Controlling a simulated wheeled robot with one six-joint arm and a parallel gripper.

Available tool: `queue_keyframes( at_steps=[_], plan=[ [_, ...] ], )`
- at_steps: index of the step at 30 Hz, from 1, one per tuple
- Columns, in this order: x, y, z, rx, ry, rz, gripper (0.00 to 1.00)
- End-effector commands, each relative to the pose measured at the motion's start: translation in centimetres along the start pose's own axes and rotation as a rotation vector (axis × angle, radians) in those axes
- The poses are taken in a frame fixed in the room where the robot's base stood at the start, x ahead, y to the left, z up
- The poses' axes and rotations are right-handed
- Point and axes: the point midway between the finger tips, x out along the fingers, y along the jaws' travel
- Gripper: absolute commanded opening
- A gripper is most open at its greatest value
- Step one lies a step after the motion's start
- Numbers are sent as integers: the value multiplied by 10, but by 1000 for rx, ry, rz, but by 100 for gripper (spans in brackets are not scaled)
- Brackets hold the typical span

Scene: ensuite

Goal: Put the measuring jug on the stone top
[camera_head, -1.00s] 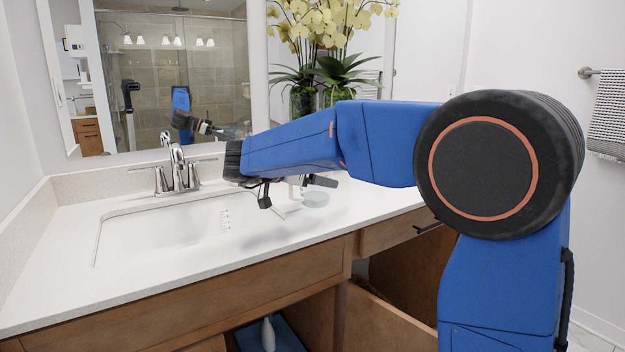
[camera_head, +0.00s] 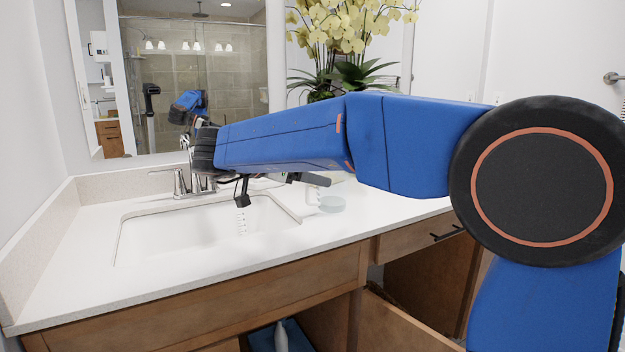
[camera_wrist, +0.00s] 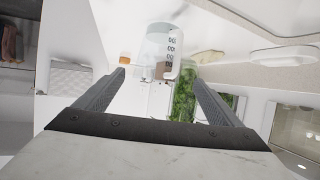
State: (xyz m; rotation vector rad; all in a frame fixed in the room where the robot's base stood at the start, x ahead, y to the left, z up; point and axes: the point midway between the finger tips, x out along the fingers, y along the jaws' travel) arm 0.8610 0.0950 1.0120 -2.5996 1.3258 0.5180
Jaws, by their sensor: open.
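The measuring jug (camera_wrist: 165,45) is clear, with dark scale marks on its side. In the wrist view it shows ahead of the fingertips, near the middle top. The jug lies beyond the tips; contact cannot be told. The stone top (camera_head: 75,265) is the pale counter around the sink. My arm hides part of it in the head view.
The sink (camera_head: 165,237) is sunk into the counter, with a chrome faucet (camera_head: 180,182) behind it. Potted orchids (camera_head: 350,70) stand at the back. The counter's front left is clear.

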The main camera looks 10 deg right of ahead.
Motion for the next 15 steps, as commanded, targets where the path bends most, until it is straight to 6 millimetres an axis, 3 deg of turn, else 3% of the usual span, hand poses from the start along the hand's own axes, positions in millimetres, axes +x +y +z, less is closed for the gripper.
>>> queue_keyframes(
  at_steps=[10, 15],
  plan=[
    [-4, 0, -5, 12, 11, -16, 88],
    [13, -2, -39, 92, 88, -148, 88]
  ],
)
